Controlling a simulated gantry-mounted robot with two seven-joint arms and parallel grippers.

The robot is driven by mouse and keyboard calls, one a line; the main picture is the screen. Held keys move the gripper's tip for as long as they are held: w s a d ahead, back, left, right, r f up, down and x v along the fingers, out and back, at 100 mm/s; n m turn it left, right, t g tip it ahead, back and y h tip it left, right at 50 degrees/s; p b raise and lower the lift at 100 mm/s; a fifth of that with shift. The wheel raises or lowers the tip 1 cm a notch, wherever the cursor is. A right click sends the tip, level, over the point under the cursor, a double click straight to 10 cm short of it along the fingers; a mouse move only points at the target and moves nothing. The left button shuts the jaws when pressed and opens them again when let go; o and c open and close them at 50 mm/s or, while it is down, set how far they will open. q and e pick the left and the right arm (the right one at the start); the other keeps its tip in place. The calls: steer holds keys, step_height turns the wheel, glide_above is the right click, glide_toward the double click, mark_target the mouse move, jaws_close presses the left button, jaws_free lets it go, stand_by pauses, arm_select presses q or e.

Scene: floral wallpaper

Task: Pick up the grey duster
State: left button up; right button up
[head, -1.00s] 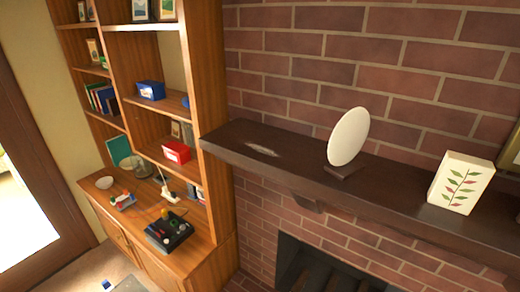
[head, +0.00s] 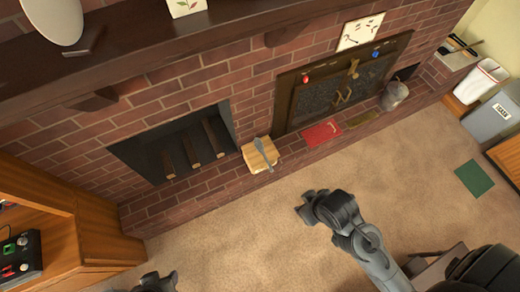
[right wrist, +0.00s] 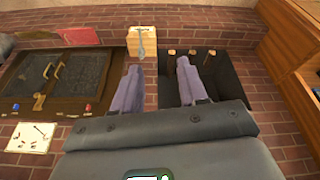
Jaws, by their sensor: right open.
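A grey, long-handled thing (head: 263,152), which looks like the grey duster, lies on a pale wooden block (head: 248,161) on the brick hearth. It also shows in the right wrist view (right wrist: 141,42), near the top middle. My right gripper (head: 305,205) is over the carpet, to the right of and below the block in the head view. Its fingers (right wrist: 160,75) are apart with nothing between them, and the grey thing is beyond them. My left gripper (head: 158,281) is partly cut off at the bottom edge; its jaws are unclear.
A dark firebox (head: 175,145) with logs is left of the block. A closed stove door (head: 340,90), a red book (head: 321,133) and a grey pot (head: 394,96) are to the right. The mantel (head: 150,45) overhangs above. A wooden cabinet (head: 60,225) stands left. Much carpet is clear.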

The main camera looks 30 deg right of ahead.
stand_by(0.4)
steer(key=shift+c, duration=0.7)
steer(key=shift+w+a, duration=0.1)
